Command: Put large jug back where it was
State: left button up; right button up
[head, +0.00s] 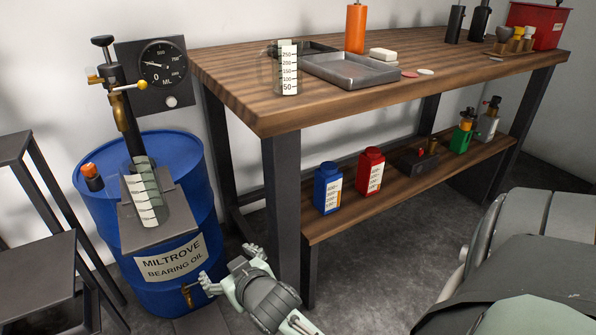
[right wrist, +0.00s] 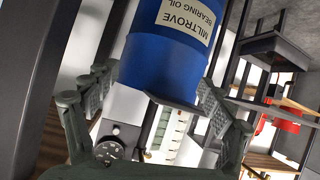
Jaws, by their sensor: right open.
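A large clear jug (head: 147,200) with a white graduated scale stands on the grey platform (head: 185,215) of the blue drum (head: 190,165), below the brass-fitted pump (head: 118,100). A smaller clear jug (head: 287,72), marked 50 to 250, stands on the workbench at its left end. My right gripper (head: 228,268) is open and empty, low in front of the drum's right side and apart from both jugs. In the right wrist view its spread fingers (right wrist: 155,98) frame the upside-down drum (right wrist: 168,55). My left gripper is out of view.
A grey tray (head: 350,82), an orange bottle (head: 356,28) and a red bin (head: 537,25) are on the workbench (head: 240,85). The lower shelf holds a blue bottle (head: 327,188) and a red bottle (head: 370,172). A dark stool (head: 35,265) stands left of the drum.

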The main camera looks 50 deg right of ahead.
jog(key=s+d+f+n+g, duration=0.1)
jog(key=s+f+g, duration=0.2)
jog(key=s, duration=0.7)
jog(key=s+d+f+n+g, duration=0.1)
jog(key=s+f+g, duration=0.3)
jog(key=s, duration=0.6)
jog(key=shift+d+f+g, duration=0.15)
jog(key=shift+d+g, duration=0.3)
jog(key=shift+g, duration=0.35)
jog(key=shift+w+y, duration=0.1)
jog(key=shift+y, duration=0.2)
